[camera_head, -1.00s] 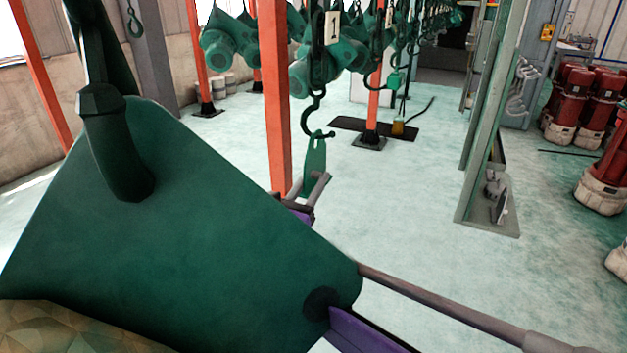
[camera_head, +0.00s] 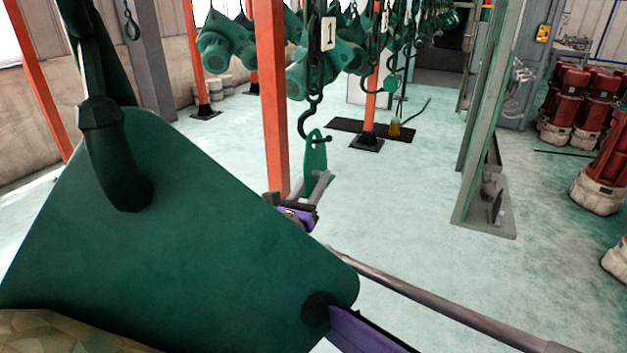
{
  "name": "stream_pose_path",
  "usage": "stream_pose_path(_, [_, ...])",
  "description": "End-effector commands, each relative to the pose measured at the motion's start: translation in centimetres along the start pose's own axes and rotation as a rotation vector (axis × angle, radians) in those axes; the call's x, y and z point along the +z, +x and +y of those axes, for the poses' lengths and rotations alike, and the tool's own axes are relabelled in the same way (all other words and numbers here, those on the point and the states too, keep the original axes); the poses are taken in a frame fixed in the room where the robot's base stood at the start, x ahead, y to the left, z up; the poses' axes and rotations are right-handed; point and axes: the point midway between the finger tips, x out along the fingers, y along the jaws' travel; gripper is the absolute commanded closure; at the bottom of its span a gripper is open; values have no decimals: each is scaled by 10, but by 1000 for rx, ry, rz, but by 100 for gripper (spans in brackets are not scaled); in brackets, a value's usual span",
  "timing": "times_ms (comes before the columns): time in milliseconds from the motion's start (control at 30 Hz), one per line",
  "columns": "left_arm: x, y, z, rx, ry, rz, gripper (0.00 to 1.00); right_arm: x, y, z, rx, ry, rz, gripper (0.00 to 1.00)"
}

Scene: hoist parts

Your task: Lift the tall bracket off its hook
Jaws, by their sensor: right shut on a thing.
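The tall bracket, a narrow green plate (camera_head: 314,160), is upright, slightly tilted, at the dark hook (camera_head: 308,120) below the "1" tag in the middle of the head view. Its top overlaps the hook; I cannot tell if they touch. My right gripper (camera_head: 313,193), with purple and dark parts, is shut on the bracket's lower end. The large near plate hides part of this gripper and its arm. My left gripper cannot be made out.
A large green plate (camera_head: 180,230) fills the near left, with a thick dark pipe at its top. A grey rod (camera_head: 440,297) crosses low right. Green hoist bodies hang behind; red machines (camera_head: 580,100) stand right.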

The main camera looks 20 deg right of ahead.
Motion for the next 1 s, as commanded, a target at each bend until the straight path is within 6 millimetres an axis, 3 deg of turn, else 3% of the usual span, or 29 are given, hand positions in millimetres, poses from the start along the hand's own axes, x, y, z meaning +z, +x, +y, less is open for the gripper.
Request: stream_pose_path(1000, [-2, -2, 0, 0, 0, 2, 100, 4, 1, -19, 25, -100, -3, 100])
